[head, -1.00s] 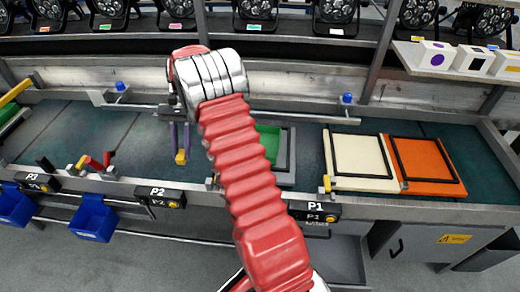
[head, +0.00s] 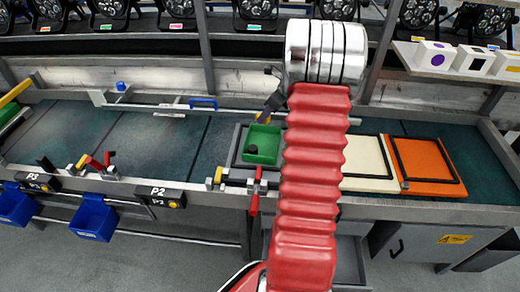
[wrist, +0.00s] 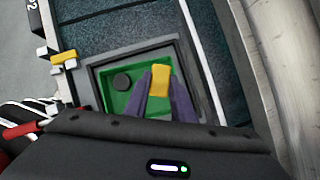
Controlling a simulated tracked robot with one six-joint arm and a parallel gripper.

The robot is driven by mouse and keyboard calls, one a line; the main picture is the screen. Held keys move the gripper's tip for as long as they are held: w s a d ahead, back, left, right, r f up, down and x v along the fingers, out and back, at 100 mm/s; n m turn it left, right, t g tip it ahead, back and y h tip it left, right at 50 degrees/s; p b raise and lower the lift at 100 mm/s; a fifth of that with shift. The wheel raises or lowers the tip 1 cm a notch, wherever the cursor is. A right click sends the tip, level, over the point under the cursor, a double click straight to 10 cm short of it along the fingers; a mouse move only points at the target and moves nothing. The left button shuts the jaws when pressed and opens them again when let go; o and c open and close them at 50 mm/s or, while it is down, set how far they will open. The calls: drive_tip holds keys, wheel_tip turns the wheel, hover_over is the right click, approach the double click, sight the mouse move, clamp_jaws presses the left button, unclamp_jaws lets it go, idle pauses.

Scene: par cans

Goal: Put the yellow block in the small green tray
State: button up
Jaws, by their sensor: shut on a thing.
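The yellow block (wrist: 159,72) is held between the two purple fingers of my gripper (wrist: 161,88) in the wrist view. In the head view the yellow block (head: 264,118) shows small at the tip of my gripper (head: 270,106), just above the far edge of the small green tray. The green tray (head: 270,133) sits in a grey frame on the bench, partly hidden by my arm. In the wrist view the green tray (wrist: 112,102) lies beneath the block, which appears over its interior. A dark round piece (wrist: 121,82) lies in the tray.
A cream panel (head: 360,156) and an orange panel (head: 425,160) lie to the right. A rail (head: 230,112) runs behind the tray. A red-handled clamp (head: 254,200) is at the front edge.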

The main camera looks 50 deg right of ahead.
drive_tip(key=shift+s+d, duration=0.15)
drive_tip(key=shift+d, duration=0.15)
drive_tip(key=shift+f, duration=0.1)
hover_over(262, 139)
drive_tip(key=s, duration=0.2)
drive_tip(key=shift+d+f, duration=0.2)
drive_tip(key=shift+f, duration=2.85)
drive_tip(key=shift+f, duration=1.85)
drive_tip(key=o, duration=0.7)
drive_tip(key=shift+o, duration=0.2)
